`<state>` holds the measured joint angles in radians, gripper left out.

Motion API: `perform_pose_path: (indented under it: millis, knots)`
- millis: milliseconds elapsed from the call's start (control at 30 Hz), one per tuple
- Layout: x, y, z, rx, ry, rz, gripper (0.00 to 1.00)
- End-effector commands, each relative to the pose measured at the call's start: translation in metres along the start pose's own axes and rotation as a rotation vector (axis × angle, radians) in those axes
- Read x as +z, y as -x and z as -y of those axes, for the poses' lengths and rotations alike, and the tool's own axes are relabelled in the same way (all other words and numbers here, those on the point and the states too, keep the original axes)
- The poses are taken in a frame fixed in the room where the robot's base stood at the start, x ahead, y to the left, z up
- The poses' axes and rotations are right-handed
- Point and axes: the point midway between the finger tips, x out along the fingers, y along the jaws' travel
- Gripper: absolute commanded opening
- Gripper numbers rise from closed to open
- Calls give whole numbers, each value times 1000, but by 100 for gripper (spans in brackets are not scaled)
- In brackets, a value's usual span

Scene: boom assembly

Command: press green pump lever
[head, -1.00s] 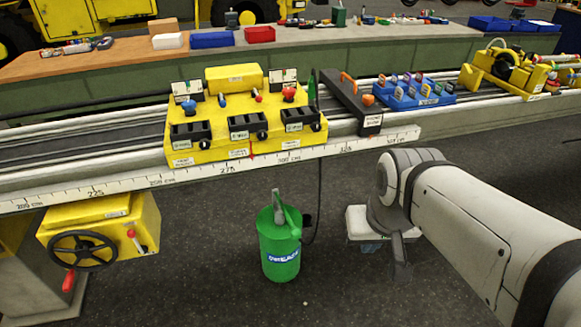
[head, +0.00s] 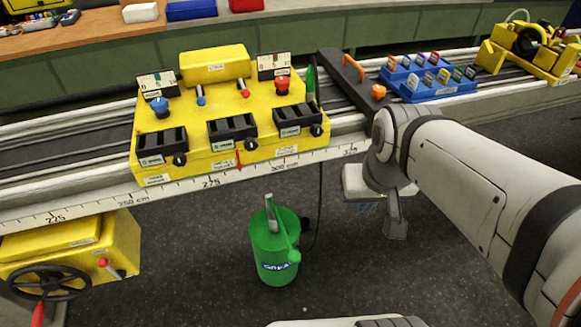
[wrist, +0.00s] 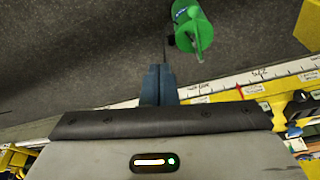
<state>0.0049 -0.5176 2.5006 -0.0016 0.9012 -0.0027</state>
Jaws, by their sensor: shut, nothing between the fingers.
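The green pump (head: 272,262) is an upright can with a blue and white label, standing on the dark floor in front of the rail. Its green lever (head: 284,238) runs across the top and slopes down to a round knob at the front right. A grey upright piece stands beside the lever. In the head view my wrist is right of the pump.
The rail with its white ruler edge (head: 235,178) crosses above and behind the pump, carrying a yellow control console (head: 218,150). A yellow handwheel box (head: 75,255) hangs at lower left. The floor around the pump is clear.

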Motion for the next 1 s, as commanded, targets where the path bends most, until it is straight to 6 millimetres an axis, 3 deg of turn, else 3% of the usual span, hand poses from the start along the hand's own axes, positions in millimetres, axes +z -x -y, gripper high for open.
perform_pose_path:
  millis: [167, 267, 367, 700, 800, 900, 1000]
  knots:
    - [-1, -4, 1, -2, 4, 5, 0]
    - [-8, -21, 6, -12, 21, 21, 0]
    - [-21, -54, 12, -29, 47, 52, 0]
    - [-73, -213, 70, -107, 200, 185, 0]
    - [-81, -249, 84, -122, 230, 211, 0]
    - [-86, -273, 94, -131, 251, 228, 0]
    - [-88, -285, 99, -137, 261, 238, 0]
